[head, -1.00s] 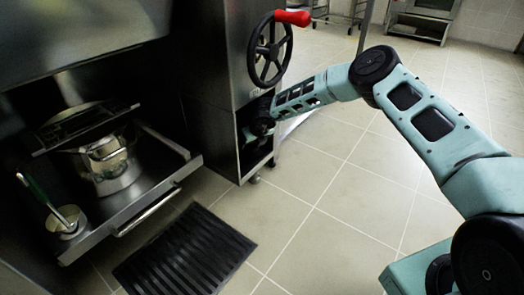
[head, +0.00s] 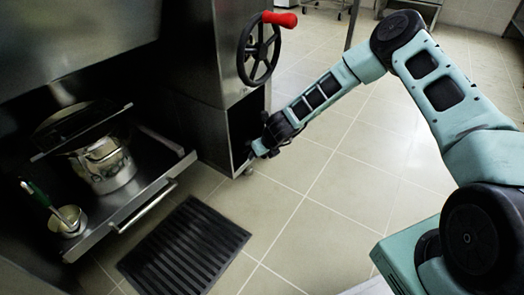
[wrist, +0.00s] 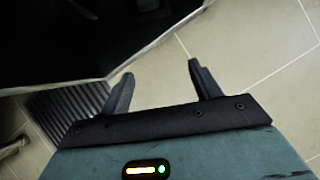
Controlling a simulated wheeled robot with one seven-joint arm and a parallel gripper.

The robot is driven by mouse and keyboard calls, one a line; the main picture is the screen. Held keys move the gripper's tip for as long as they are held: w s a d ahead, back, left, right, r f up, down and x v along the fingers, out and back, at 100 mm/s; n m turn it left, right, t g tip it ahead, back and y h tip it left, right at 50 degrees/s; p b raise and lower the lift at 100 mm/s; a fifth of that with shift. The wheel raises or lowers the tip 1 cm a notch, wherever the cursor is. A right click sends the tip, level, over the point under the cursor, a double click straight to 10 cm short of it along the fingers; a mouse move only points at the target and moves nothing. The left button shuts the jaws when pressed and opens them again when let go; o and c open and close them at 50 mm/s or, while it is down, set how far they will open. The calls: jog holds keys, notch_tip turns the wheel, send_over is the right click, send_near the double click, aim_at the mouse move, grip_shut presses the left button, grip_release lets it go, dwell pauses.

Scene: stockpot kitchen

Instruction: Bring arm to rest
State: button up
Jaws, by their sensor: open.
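My arm reaches from the right side of the head view toward the steel cabinet. My gripper (head: 262,150) is at the cabinet's lower right side, below the handwheel; its fingertips are small and dark there. In the wrist view my gripper (wrist: 158,82) shows two fingers standing apart with nothing between them. Beyond the fingers lie floor tiles and the dark cabinet side. I cannot tell from the head view whether the gripper touches the cabinet.
A black handwheel (head: 259,50) with a red handle (head: 280,19) is on the cabinet (head: 187,58). A pulled-out shelf at left holds a steel pot (head: 105,165) and a small cup (head: 68,221). A black slatted mat (head: 184,246) lies on the floor.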

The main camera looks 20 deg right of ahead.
dwell(0.4)
jog(key=s+r+n+y, duration=0.1)
jog(key=s+r+n, duration=0.3)
jog(key=r+n, duration=0.45)
jog(key=s+r+n, duration=0.4)
jog(key=r+n, duration=0.3)
jog(key=n, duration=0.3)
jog(key=s+d+r+n+g+h, duration=0.15)
jog(key=s+d+r+n, duration=0.25)
jog(key=s+r+n, duration=0.5)
jog(key=s+d+r+n+g+h, duration=0.15)
jog(key=s+d+r+n, duration=0.35)
jog(key=s, duration=0.6)
jog(key=s+a+r+n+g+y+p, duration=0.1)
jog(key=s+a+r+n+p, duration=0.3)
jog(key=s+a+r+p, duration=0.4)
jog(key=s+a+r+n+g+p, duration=0.2)
jog(key=s+a+r+n+p, duration=0.3)
jog(key=a, duration=0.6)
notch_tip(320, 180, up, 36)
jog(key=p, duration=3.6)
jog(key=shift+w+d+r, duration=0.2)
jog(key=shift+d+r, duration=0.05)
jog(key=shift+d, duration=0.05)
